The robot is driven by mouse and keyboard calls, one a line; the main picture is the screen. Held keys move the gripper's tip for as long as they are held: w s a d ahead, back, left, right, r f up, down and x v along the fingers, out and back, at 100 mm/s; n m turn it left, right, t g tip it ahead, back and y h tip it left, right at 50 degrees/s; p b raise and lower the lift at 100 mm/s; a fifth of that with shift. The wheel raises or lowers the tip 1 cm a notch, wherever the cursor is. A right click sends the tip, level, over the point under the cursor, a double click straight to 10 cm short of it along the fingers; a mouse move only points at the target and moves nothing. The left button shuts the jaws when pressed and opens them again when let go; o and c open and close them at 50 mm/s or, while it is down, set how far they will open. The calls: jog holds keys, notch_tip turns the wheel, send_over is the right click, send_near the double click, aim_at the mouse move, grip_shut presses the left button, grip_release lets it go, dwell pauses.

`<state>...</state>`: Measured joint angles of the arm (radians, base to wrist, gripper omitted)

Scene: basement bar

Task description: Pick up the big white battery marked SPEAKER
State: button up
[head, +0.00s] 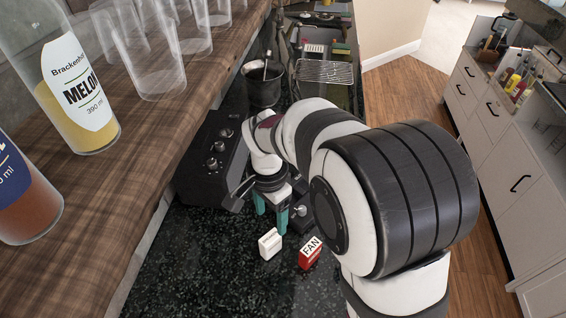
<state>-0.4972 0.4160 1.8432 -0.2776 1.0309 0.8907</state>
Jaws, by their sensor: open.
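A white block-shaped battery (270,243) stands on the dark speckled counter in the lower middle of the head view. Its marking is too small to read. My gripper (271,218) has teal fingers and points down, just behind the white battery as seen from the camera. Its fingers are apart with nothing seen between them. The gap between the fingers and the battery is hard to judge. A red battery with a white face marked FAN (311,252) stands to the right of the white one.
A black box with knobs (208,150) stands left of my gripper. Another dark device with a knob (300,211) is close on its right. A dark bucket (263,85) and a wire rack (324,71) are farther back. A wooden shelf (150,185) with bottles and cups overhangs the left. The front counter is clear.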

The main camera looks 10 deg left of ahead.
aim_at(270, 237)
jog(key=f, duration=1.1)
jog(key=shift+s+a+f, duration=0.1)
jog(key=shift+s+a, duration=0.1)
grip_shut()
